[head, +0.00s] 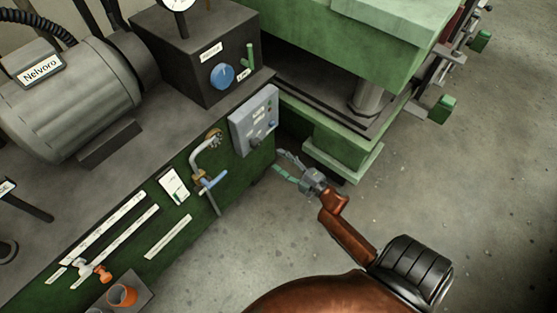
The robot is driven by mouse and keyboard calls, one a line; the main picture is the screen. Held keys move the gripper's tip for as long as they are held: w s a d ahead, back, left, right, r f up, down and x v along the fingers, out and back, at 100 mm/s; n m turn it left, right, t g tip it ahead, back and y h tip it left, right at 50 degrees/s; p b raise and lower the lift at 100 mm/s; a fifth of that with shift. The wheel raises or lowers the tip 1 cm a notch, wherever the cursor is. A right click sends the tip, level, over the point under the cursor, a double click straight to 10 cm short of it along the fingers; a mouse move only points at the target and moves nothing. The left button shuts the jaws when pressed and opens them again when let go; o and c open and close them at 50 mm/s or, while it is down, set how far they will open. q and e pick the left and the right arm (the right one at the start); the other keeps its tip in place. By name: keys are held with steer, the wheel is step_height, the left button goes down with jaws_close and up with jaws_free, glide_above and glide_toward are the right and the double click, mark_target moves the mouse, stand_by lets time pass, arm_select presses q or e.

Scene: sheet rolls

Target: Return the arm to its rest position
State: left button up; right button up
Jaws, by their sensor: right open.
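My right gripper (287,168) is in the middle of the head view, at the end of my orange-brown arm. Its fingers are apart and nothing shows between them. It hangs over the floor, just right of the green cabinet front (235,178) and below the grey control panel (254,120) in the picture. I cannot tell whether its fingertips touch the cabinet. My left gripper is not in view.
A green machine (345,150) stands close beyond the right gripper. A tap with a blue handle (212,183) sticks out of the cabinet front. A grey motor (70,95) and a dark box with a blue knob (221,76) stand on top. The floor (455,190) at right is clear.

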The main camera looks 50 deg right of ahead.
steer(key=shift+f, duration=0.1)
stand_by(0.3)
